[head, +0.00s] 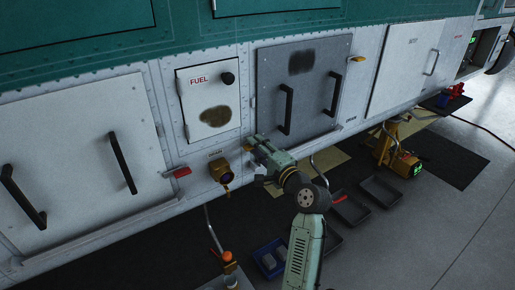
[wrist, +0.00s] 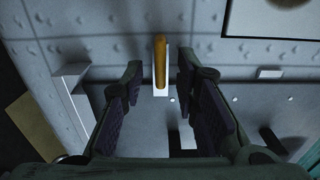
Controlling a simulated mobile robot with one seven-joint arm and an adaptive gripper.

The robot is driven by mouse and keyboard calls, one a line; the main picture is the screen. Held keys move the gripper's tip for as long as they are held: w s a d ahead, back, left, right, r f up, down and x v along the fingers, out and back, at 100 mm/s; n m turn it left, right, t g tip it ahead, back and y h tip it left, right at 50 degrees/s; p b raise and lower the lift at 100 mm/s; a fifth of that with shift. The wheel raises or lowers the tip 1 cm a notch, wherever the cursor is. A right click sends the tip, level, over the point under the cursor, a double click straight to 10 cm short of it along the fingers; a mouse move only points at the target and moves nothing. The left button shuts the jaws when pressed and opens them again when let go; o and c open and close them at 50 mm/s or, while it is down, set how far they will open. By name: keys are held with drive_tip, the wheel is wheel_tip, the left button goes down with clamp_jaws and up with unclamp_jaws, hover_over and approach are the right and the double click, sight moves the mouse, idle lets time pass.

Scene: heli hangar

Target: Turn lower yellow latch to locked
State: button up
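The upper yellow latch (head: 356,59) sits at the right edge of the grey panel (head: 315,75) in the head view. Another yellow latch (wrist: 160,58) shows in the wrist view, upright in the picture against a white plate. It appears to be the lower one; in the head view I cannot make it out behind my gripper. My gripper (head: 258,145) is by the lower left corner of the grey panel. In the wrist view my gripper (wrist: 160,82) is open, its fingers on either side of the latch's line. No contact with the latch is visible.
A brass fitting (head: 221,172) and a red handle (head: 182,172) are left of my gripper. Black handles (head: 286,109) stand out from the grey panel. Trays (head: 380,192), a blue bin (head: 270,258) and a yellow stand (head: 400,150) are on the floor below.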

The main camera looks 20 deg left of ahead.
drive_tip(key=v, duration=1.2)
